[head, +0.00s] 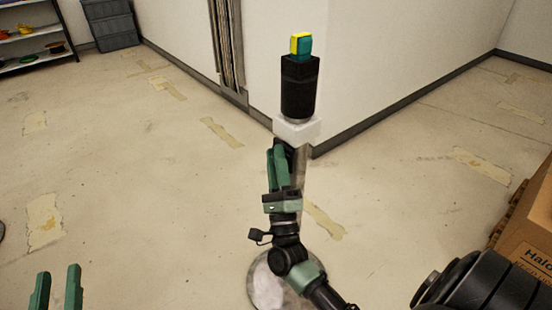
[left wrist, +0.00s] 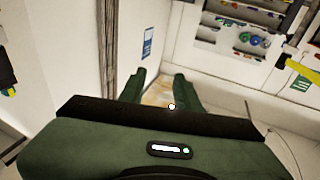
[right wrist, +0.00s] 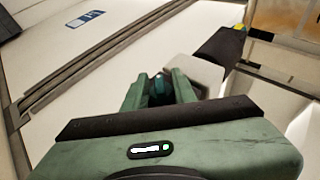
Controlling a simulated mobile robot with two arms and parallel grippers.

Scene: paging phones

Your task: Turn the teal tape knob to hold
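The teal knob (right wrist: 158,90) shows between the fingers of my right gripper (right wrist: 160,76) in the right wrist view. The fingers are spread, one on each side of it; whether they touch it is unclear. The knob is partly hidden and its setting cannot be read. In the head view my right gripper (head: 281,148) is at a white block (head: 297,128) on a post. My left gripper (head: 57,277) is open and empty at the lower left, away from the post.
The post has a round base (head: 268,284) on the floor. A wall corner (head: 312,150) stands right behind it. A cardboard box (head: 527,225) is at the right edge, and shelves (head: 38,38) stand at the far left.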

